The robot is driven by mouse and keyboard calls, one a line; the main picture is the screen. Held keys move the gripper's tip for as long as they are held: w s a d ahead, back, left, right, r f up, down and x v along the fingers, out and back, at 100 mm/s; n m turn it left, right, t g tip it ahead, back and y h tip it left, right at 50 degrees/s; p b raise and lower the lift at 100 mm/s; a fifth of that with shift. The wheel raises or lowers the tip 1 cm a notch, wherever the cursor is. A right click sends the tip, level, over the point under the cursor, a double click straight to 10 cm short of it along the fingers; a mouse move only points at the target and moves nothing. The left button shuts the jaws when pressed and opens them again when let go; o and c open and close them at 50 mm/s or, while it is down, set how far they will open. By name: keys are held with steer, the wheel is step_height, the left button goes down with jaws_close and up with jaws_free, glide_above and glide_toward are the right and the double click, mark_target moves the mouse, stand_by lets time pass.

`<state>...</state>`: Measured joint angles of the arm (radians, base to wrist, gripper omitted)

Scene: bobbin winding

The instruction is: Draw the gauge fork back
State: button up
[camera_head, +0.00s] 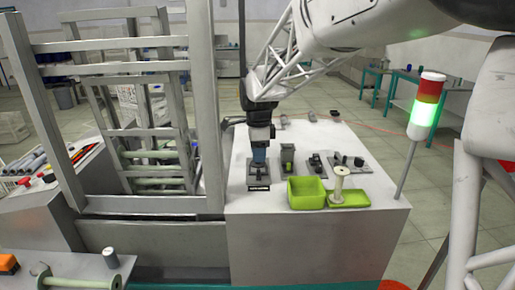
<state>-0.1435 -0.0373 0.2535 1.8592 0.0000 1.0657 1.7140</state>
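My gripper (260,158) points straight down over the leftmost small dark station (258,180) on the grey-white bench, with a black label plate (259,188) at its front. The fingertips are at or just above this station; I cannot tell if they touch it. The gauge fork cannot be made out for certain; it may be part of this station, partly hidden by my gripper. The fingers are too small here to show whether they are open or shut.
Right of my gripper stand a green-marked fixture (288,160) and two dark fixtures (317,163) (351,161). In front are a green bin (306,193) and a green tray (352,199) with a pale bobbin (338,182). A signal tower (427,104) glows green at right. A grey frame (207,110) rises close at left.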

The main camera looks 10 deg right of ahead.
mark_target(258, 169)
steer(key=shift+f, duration=2.85)
steer(key=c, duration=0.5)
steer(key=shift+s, duration=0.75)
steer(key=o, duration=0.5)
steer(key=shift+o, duration=0.2)
steer(key=shift+r, duration=0.15)
step_height(258, 169, up, 7)
stand_by(0.4)
